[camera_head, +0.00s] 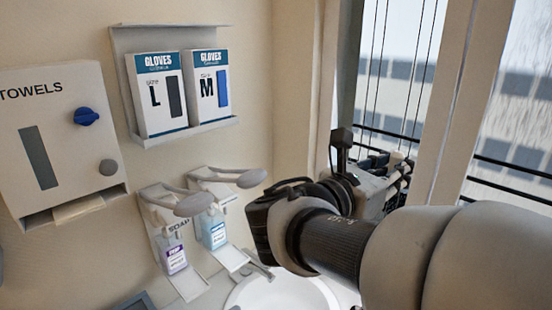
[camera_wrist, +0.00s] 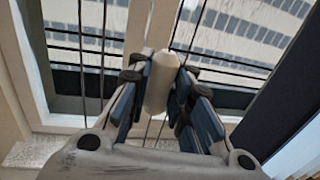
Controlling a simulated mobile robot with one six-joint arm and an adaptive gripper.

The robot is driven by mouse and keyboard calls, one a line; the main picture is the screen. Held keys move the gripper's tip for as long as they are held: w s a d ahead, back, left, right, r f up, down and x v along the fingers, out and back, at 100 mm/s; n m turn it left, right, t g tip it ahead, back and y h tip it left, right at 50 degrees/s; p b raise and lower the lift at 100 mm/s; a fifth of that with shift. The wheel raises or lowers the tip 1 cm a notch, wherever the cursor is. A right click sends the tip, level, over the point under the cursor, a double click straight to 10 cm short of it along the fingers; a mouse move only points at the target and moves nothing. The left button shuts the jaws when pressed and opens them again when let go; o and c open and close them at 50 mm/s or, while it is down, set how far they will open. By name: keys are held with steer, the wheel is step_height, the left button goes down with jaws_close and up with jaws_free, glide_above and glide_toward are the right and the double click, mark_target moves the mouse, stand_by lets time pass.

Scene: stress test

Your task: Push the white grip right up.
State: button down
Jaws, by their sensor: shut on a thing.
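The white grip (camera_wrist: 161,82) is a cream-white, rounded cylinder in the middle of the wrist view. Thin dark cords run above and below it, in front of the window. My gripper (camera_wrist: 164,76) has its blue-padded fingers on both sides of the grip and is shut on it. In the head view my gripper (camera_head: 388,178) is beside the window frame, right of centre. My arm and wrist cover part of that area, and I cannot make out the grip clearly there.
A window (camera_head: 402,70) with dark horizontal bars and vertical cords lies behind my gripper. A pale window post (camera_head: 462,100) stands to the right. On the left are a towel dispenser (camera_head: 62,110), glove boxes (camera_head: 158,95), soap dispensers (camera_head: 172,255) and a white basin (camera_head: 285,295).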

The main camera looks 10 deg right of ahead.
mark_target(398, 152)
step_height(398, 152, up, 16)
steer(key=p, duration=1.3)
steer(key=shift+f, duration=0.25)
steer(key=shift+w+d, duration=0.1)
steer(key=c, duration=2)
jaws_free()
steer(key=shift+r, duration=0.1)
steer(key=o, duration=0.3)
steer(key=shift+a, duration=0.25)
steer(key=shift+o, duration=1.3)
steer(key=shift+d, duration=0.15)
steer(key=v, duration=1.2)
